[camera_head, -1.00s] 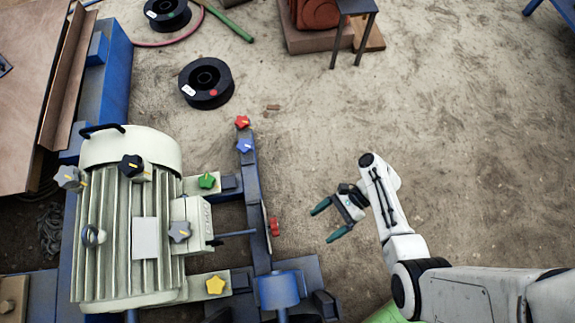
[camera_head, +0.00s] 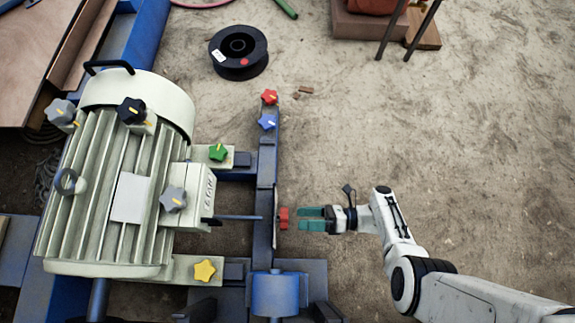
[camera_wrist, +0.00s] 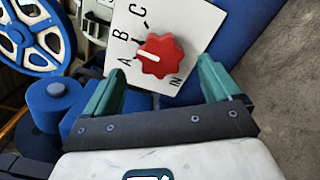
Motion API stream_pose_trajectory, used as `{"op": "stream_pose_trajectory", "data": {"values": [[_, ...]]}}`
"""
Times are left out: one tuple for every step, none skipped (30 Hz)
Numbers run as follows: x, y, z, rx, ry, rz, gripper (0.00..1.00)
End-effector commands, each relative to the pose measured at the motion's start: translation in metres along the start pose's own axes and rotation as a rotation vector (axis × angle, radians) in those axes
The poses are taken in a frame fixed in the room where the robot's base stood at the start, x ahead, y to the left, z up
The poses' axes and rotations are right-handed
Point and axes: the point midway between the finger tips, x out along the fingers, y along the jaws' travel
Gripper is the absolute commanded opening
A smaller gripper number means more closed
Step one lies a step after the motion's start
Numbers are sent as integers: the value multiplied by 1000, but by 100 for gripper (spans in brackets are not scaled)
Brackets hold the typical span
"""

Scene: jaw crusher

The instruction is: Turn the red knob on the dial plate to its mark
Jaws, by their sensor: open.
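The red knob (camera_wrist: 160,56) is lobed, with a white pointer line, and sits on a white dial plate (camera_wrist: 190,28) lettered A, B, C and IN. In the wrist view its pointer faces left, roughly between A and B. In the head view the red knob (camera_head: 284,218) is on the right side of the blue beam, its plate nearly edge-on. My gripper (camera_head: 301,219) is open and empty just right of the knob, fingers pointing at it. In the wrist view the green fingertips (camera_wrist: 162,70) lie either side of the knob, apparently short of it.
The ribbed motor (camera_head: 120,195) has green, yellow, grey and black knobs. A blue flywheel (camera_wrist: 35,35) shows left.

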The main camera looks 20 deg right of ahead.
Motion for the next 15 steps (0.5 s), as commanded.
{"op": "stream_pose_trajectory", "data": {"values": [[10, 1, -3, 0, 5, 4, 90], [15, 0, -3, -1, 5, 3, 90], [22, 0, -2, -1, 5, 2, 90], [27, 0, -2, 0, 5, 3, 90], [32, 0, -2, -1, 4, 3, 90], [37, 0, -2, -2, 4, 3, 90], [41, -1, -2, -2, 4, 1, 90], [44, -1, -2, -1, 3, 1, 90], [48, -1, -2, -1, 4, 2, 90], [51, -1, -2, -1, 4, 1, 90], [53, -1, -2, -1, 3, 0, 90], [55, 0, -1, 0, 1, 0, 90], [56, 0, -1, 0, 1, 1, 90], [57, 0, -1, 0, 1, 1, 90], [58, 0, -1, 0, 1, 0, 90]]}}
